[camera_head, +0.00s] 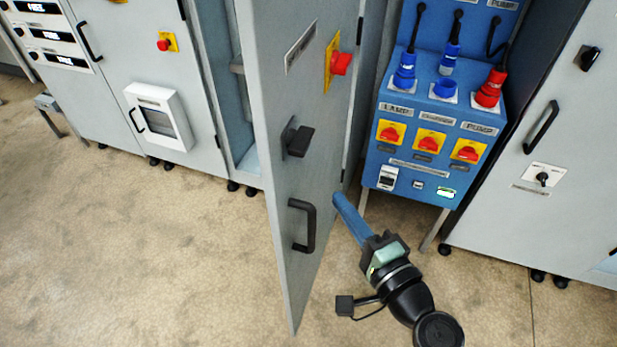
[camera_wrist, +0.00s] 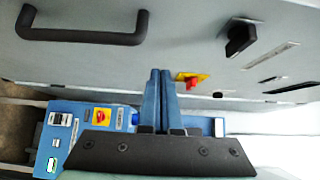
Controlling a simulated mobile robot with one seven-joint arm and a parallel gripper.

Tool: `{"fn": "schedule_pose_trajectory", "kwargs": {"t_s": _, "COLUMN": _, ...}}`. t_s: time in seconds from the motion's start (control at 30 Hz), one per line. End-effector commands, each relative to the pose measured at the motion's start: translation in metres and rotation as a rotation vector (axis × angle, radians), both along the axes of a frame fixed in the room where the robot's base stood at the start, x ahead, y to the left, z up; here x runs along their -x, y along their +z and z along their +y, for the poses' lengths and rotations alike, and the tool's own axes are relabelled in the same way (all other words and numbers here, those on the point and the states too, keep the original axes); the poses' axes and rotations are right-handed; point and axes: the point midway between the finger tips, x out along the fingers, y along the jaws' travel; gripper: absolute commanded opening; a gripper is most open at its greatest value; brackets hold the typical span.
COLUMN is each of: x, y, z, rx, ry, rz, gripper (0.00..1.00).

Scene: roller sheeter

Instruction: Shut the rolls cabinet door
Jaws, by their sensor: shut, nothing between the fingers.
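The grey cabinet door (camera_head: 298,247) stands swung open toward me in the head view. It carries a black bar handle (camera_head: 303,226), a black latch knob (camera_head: 297,139) and a red switch on a yellow plate (camera_head: 332,63). The open cabinet (camera_head: 229,70) shows behind it on the left. The label on the door is not readable. My gripper (camera_head: 337,197) is shut and empty, with blue fingers just right of the door's outer face near the handle. In the wrist view my gripper (camera_wrist: 160,72) lies in front of the door (camera_wrist: 185,40), with the handle (camera_wrist: 83,32) at upper left. Contact with the door cannot be told.
A blue socket box (camera_head: 433,120) with plugs and red switches stands on legs right of my gripper. Another grey cabinet (camera_head: 500,205) stands at the right. A closed cabinet with a white panel (camera_head: 158,116) stands at the left. The floor (camera_head: 150,250) left of the door is clear.

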Motion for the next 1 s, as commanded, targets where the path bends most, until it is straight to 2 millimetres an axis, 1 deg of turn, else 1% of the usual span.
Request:
{"fn": "schedule_pose_trajectory", "kwargs": {"t_s": 0.03, "x": -0.011, "y": 0.002, "z": 0.007, "rx": 0.000, "ry": 0.004, "rz": -0.001, "gripper": 0.00}}
{"fn": "schedule_pose_trajectory", "kwargs": {"t_s": 0.1, "x": -0.024, "y": 0.002, "z": 0.014, "rx": 0.001, "ry": 0.003, "rz": 0.000, "gripper": 0.00}}
{"fn": "schedule_pose_trajectory", "kwargs": {"t_s": 0.2, "x": -0.039, "y": 0.002, "z": 0.024, "rx": 0.002, "ry": 0.003, "rz": 0.000, "gripper": 0.00}}
{"fn": "schedule_pose_trajectory", "kwargs": {"t_s": 0.3, "x": -0.041, "y": 0.002, "z": 0.040, "rx": 0.002, "ry": 0.002, "rz": 0.001, "gripper": 0.00}}
{"fn": "schedule_pose_trajectory", "kwargs": {"t_s": 0.47, "x": -0.046, "y": 0.001, "z": 0.054, "rx": 0.001, "ry": 0.001, "rz": 0.000, "gripper": 0.00}}
{"fn": "schedule_pose_trajectory", "kwargs": {"t_s": 1.0, "x": -0.048, "y": 0.000, "z": 0.060, "rx": 0.002, "ry": 0.003, "rz": -0.001, "gripper": 0.00}}
